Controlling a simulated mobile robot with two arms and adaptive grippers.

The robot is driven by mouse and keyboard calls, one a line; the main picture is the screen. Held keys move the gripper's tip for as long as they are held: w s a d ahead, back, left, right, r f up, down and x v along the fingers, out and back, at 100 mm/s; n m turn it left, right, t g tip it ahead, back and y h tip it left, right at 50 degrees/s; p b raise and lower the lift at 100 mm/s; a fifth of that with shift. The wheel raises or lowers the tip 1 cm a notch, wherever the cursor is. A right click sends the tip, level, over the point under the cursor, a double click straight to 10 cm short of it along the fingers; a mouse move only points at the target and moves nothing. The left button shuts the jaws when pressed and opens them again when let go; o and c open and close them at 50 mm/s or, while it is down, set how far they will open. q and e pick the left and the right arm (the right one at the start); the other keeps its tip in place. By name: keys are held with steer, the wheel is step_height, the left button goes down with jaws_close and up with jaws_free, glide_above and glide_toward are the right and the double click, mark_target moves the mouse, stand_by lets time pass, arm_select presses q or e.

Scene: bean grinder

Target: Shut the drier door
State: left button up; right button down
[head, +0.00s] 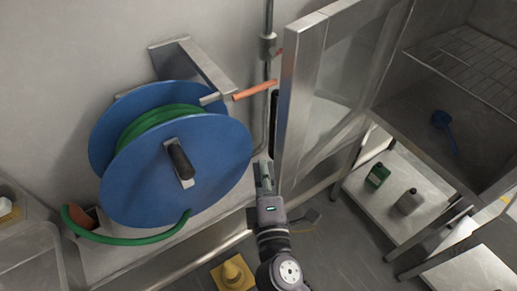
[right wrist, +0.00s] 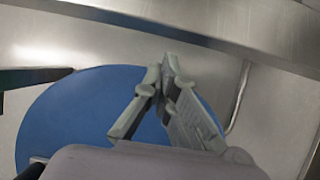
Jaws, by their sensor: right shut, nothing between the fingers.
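The drier door (head: 297,110), a steel frame around a clear pane, stands open in the head view, swung out from the drier (head: 425,95) on the right. My right gripper (head: 264,172) is shut and empty, just left of the door's lower free edge in the picture. I cannot tell whether it touches the door. In the right wrist view its closed fingers (right wrist: 168,68) show in front of a blue disc, below a broad steel bar. My left gripper is not in view.
A vertical pipe (head: 268,45) runs up the wall behind. Two bottles stand on a low shelf (head: 375,200) below the drier. A yellow object (head: 233,272) lies on the floor.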

steer(key=w+a+p, duration=0.1)
steer(key=w+p, duration=0.1)
steer(key=w, duration=0.7)
steer(key=shift+w+a+f+p, duration=0.15)
steer(key=shift+w+p, duration=0.05)
steer(key=shift+p, duration=0.1)
